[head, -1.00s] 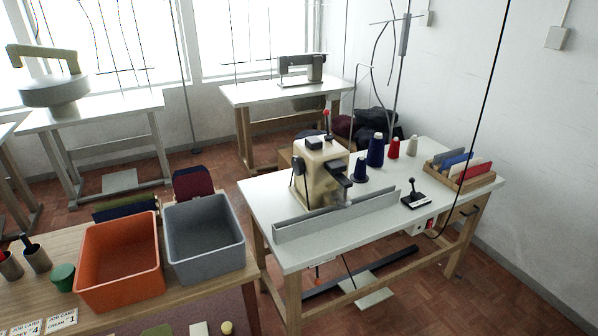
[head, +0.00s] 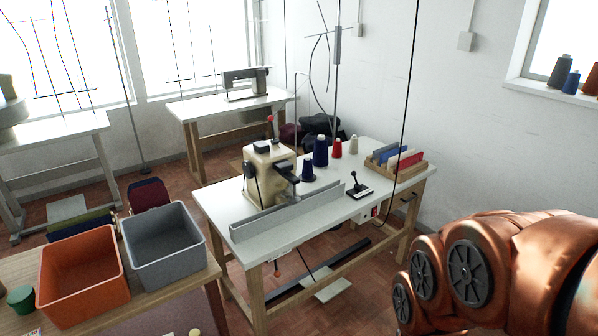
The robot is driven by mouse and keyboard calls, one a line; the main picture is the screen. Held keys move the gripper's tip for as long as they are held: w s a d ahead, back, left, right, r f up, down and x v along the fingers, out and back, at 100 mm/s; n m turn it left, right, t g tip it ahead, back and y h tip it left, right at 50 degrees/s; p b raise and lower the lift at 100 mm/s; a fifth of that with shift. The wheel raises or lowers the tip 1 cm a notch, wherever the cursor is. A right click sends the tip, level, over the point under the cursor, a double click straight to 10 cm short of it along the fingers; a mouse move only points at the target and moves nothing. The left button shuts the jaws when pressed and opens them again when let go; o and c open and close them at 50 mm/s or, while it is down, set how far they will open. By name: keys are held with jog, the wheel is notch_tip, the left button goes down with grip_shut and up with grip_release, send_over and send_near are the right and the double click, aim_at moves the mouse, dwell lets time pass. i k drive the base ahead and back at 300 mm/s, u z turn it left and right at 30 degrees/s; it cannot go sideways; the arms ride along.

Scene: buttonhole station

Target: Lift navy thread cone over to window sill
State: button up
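Two navy thread cones stand upright on the white sewing table (head: 355,215). The taller navy cone (head: 320,153) is behind the shorter navy cone (head: 307,169), beside the cream buttonhole machine (head: 268,172). I cannot tell which of the two is meant. The window sill (head: 530,92) is at the upper right, with a dark grey cone (head: 559,70), a blue cone (head: 571,82) and an orange-brown cone (head: 592,80) on it. My copper arm shows at the lower right, but my gripper is outside the view.
A red cone (head: 337,148) and a beige cone (head: 353,144) stand beside the navy ones. A wooden file tray (head: 412,170) and a black lever (head: 359,188) are to their right. A metal fence (head: 290,213) runs along the front. Orange (head: 84,270) and grey (head: 163,247) bins stand left.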

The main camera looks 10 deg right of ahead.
aim_at(308, 168)
jog(key=z, duration=0.95)
jog(key=i, duration=1.85)
jog(key=u, duration=2.55)
jog(key=i, duration=0.5)
jog(key=u, duration=0.05)
